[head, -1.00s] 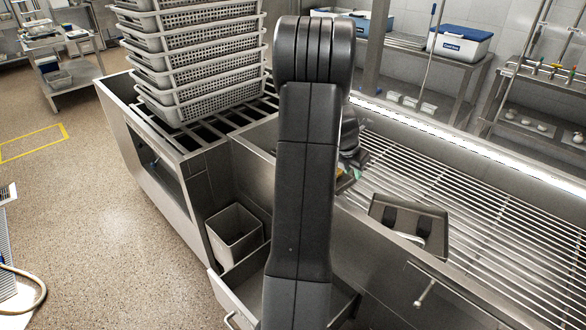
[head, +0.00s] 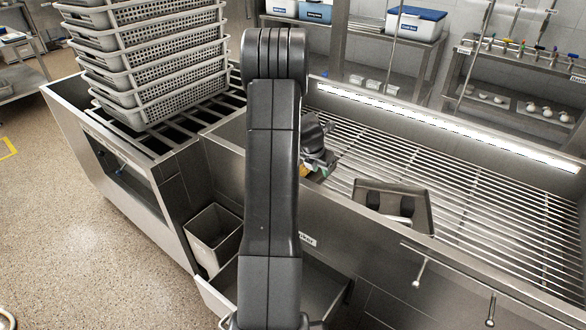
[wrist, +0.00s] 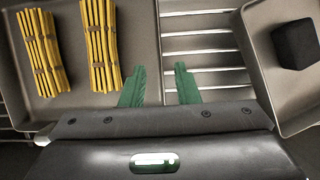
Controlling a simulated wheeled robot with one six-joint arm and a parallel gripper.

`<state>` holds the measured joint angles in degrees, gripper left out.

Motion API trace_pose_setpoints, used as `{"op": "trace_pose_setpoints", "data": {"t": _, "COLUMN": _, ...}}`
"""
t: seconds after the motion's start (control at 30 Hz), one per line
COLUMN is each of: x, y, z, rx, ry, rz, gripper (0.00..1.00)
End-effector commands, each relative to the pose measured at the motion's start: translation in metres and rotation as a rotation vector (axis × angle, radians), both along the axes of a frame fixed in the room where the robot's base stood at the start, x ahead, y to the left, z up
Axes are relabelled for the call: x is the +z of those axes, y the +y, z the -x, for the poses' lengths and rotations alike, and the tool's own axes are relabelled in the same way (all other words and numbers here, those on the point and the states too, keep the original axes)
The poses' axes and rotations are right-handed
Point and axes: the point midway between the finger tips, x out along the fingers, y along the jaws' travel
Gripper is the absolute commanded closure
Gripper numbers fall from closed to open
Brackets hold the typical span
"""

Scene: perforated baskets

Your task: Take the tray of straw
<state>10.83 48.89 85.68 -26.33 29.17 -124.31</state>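The tray of straw (wrist: 75,105) is at the left of the wrist view, a grey-brown tray with two yellow straw bundles (wrist: 42,50) (wrist: 100,45) in it. My gripper (wrist: 159,88) is open, its green fingers apart with nothing between them but the tray's right edge and slats. The left finger shows over the tray's inside, the right one over the slats beyond its right wall. I cannot tell how high they are. In the head view my gripper (head: 318,167) is partly hidden behind my arm, and the straw tray is mostly hidden there too.
A second tray with a black block (wrist: 296,44) stands at the right in the wrist view. In the head view a dark tray (head: 420,208) stands on the slatted counter (head: 480,215). Stacked perforated baskets (head: 150,60) are at the left. Slats beyond are clear.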

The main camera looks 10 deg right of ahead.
Motion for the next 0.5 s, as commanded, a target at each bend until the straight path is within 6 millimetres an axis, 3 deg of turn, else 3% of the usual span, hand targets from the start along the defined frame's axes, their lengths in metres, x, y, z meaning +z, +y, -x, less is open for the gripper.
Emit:
{"op": "trace_pose_setpoints", "data": {"t": 0.3, "x": -0.040, "y": -0.011, "z": -0.008, "rx": 0.001, "ry": 0.002, "rz": 0.000, "gripper": 0.72}}
{"op": "trace_pose_setpoints", "data": {"t": 0.5, "x": -0.047, "y": -0.014, "z": -0.011, "rx": 0.000, "ry": -0.001, "rz": 0.000, "gripper": 0.72}}
